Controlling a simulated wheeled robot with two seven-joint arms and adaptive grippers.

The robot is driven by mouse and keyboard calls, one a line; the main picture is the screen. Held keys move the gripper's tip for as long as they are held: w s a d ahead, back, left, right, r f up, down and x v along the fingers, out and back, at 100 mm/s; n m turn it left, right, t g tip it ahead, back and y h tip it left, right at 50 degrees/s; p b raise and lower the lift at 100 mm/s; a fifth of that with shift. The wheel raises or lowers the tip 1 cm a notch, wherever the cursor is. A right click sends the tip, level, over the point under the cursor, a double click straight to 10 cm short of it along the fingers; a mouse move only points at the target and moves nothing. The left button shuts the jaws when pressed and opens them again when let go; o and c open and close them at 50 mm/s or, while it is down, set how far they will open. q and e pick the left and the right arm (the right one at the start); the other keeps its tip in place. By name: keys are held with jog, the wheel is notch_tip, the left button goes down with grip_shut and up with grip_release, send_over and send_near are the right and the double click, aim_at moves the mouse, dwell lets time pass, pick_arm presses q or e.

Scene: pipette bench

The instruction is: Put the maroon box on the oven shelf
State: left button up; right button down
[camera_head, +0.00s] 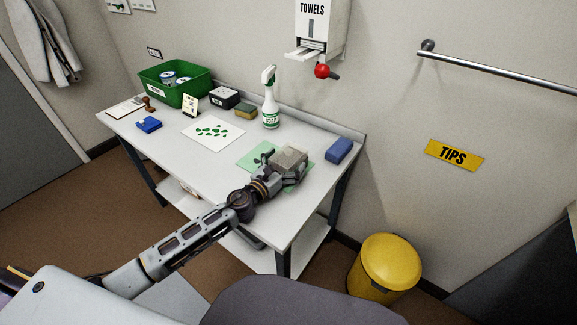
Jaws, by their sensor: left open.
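I see no maroon box and no oven shelf in the head view. My left gripper (284,166) is open over the green mat (250,152) at the right part of the white bench (190,160). A beige-grey block shape shows at its end; I cannot tell whether it is part of the gripper or a separate thing. My right gripper is not in view.
A green crate (196,93), a spray bottle (270,108), a black box (224,97) and a sponge (246,111) stand along the back. A blue block (339,150) lies right of my gripper. A yellow bin (386,265) stands on the floor at right.

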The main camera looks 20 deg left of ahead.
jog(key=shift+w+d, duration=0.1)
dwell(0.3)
pick_arm(q)
jog(key=c, duration=1.2)
jog(key=shift+r, duration=0.1)
jog(key=shift+r, duration=0.4)
jog(key=shift+r+p, duration=2.15)
jog(key=shift+r, duration=2.35)
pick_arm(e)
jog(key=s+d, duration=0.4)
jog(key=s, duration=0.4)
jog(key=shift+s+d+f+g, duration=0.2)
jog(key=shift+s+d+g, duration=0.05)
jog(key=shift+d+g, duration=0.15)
